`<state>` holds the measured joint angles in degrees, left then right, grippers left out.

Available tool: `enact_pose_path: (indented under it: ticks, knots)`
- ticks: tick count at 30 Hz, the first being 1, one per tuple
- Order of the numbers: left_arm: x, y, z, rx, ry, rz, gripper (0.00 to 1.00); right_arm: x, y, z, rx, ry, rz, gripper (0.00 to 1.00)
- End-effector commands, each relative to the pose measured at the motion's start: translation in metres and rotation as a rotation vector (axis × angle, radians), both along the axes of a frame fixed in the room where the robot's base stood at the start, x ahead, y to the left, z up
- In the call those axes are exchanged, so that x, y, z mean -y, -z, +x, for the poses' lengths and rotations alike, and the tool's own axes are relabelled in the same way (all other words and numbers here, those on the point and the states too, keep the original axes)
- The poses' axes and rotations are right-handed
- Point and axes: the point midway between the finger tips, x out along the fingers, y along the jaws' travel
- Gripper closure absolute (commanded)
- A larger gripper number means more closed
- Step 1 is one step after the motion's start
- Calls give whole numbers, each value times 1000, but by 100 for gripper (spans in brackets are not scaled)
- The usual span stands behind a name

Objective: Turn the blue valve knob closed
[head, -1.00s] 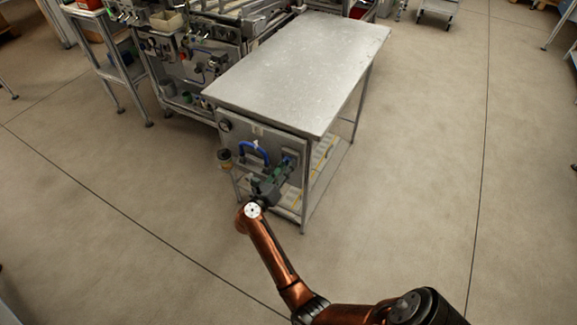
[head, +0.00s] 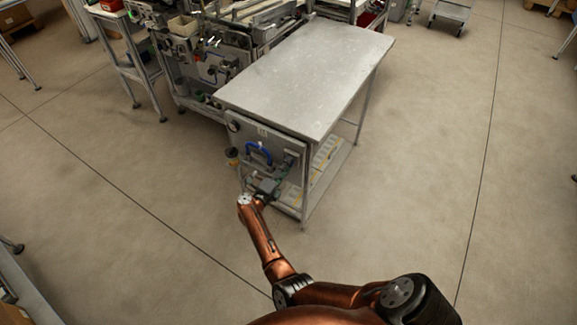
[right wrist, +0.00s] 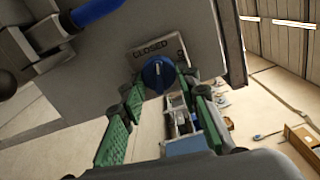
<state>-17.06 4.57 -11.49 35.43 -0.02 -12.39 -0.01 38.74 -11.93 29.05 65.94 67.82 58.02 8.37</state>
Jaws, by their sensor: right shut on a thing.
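In the head view the right gripper (head: 280,183) is at the panel (head: 240,142) and hides the knob. My left gripper is in neither view now.
A blue curved handle or hose (head: 259,151) is on the panel, up and left of my gripper. The steel tabletop (head: 310,75) is bare. A workbench with equipment (head: 200,60) stands behind left. The floor to the right is clear.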

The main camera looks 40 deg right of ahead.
Motion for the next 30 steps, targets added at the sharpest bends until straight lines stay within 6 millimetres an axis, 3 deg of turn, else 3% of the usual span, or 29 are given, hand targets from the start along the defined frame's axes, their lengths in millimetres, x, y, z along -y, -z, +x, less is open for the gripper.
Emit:
enact_pose_path:
  ticks: [12, 30]
  knots:
    - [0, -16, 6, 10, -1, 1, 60, 1, -2, 0, -240, 1, -99, 95]
    - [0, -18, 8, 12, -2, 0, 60, 1, -1, 0, -304, 1, -126, 95]
